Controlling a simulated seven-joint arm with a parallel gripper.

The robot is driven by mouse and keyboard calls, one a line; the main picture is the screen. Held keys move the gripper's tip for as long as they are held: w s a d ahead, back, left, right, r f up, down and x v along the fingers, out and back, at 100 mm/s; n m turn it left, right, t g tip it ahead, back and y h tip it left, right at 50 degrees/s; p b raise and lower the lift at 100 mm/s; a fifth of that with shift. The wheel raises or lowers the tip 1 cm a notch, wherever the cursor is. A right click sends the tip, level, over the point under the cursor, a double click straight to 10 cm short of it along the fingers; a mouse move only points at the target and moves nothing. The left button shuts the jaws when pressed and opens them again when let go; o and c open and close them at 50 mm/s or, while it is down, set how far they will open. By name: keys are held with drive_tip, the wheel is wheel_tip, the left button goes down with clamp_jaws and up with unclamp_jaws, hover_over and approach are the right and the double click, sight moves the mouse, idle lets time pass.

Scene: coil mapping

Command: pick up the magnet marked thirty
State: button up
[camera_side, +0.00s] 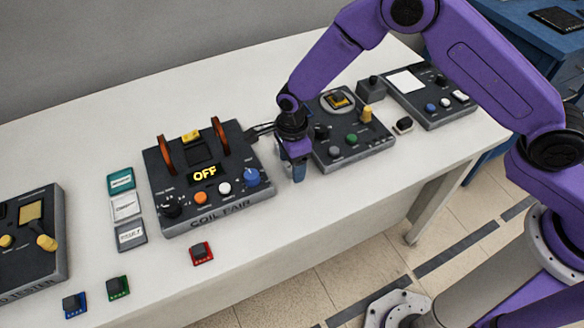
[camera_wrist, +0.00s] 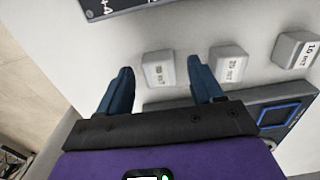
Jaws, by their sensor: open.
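In the wrist view, three small grey blocks with white labels stand in a row on the white bench. The left block (camera_wrist: 158,69) has a blurred label that may read 30 mT. The middle block (camera_wrist: 229,66) seems to read 20 mT, and the right block (camera_wrist: 297,49) seems to read 10 mT. My gripper (camera_wrist: 160,65) is open, its blue fingers on either side of the left block; the right finger is in the gap beside the middle block. I cannot tell its height above the bench. In the side view, my gripper (camera_side: 292,172) hangs just right of the coil pair unit; I cannot make out the blocks there.
The coil pair unit (camera_side: 232,208), showing OFF, stands close left of my gripper, and a dark control box (camera_side: 365,150) close right. Red (camera_side: 201,253), green (camera_side: 118,287) and blue (camera_side: 75,305) small blocks lie near the front edge. Label cards (camera_side: 125,208) lie left.

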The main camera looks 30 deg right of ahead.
drive_tip(key=shift+f, duration=0.1)
drive_tip(key=shift+c, duration=0.3)
clamp_jaws()
